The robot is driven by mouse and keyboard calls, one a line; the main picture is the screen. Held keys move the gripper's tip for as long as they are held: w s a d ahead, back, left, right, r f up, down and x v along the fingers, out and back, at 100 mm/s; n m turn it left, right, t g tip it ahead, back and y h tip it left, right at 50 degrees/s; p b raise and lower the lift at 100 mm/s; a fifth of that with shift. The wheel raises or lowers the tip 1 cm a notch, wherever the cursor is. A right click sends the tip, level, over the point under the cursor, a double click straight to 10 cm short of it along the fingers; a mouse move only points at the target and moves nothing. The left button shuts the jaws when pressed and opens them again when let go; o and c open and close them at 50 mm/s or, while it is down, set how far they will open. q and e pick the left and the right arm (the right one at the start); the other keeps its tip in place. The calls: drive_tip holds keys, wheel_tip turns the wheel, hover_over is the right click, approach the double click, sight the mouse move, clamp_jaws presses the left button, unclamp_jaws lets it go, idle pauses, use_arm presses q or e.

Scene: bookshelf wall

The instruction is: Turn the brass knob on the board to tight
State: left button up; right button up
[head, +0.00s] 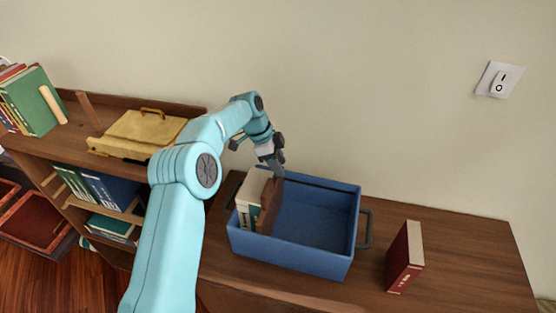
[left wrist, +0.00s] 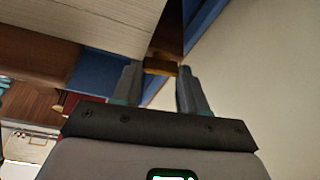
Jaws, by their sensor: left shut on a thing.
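The brown board (head: 270,203) stands upright in the blue bin, against the right side of the pale-paged books. My left gripper (head: 274,163) reaches down to the top of the board. In the left wrist view, my left gripper's fingers (left wrist: 161,72) are shut on the brass knob (left wrist: 160,66), which sits at the edge of the dark brown board (left wrist: 167,35). The knob is hidden by the gripper in the head view. No mark shows how far the knob is turned. My right gripper is not in view.
The blue bin (head: 343,238) stands on the wooden cabinet top (head: 452,237); its right part is empty. A dark red book (head: 405,258) stands to its right. A yellow case (head: 148,127) and green book (head: 38,103) are at left. A switch (head: 498,81) is on the wall.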

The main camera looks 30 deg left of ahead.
use_arm(q)
drive_tip(key=shift+a+m+g+p, duration=0.15)
drive_tip(key=shift+m+g+p, duration=0.25)
drive_tip(key=shift+m+p, duration=0.7)
drive_tip(key=o, duration=1.1)
drive_tip(key=shift+f, duration=0.1)
drive_tip(key=shift+c, duration=0.2)
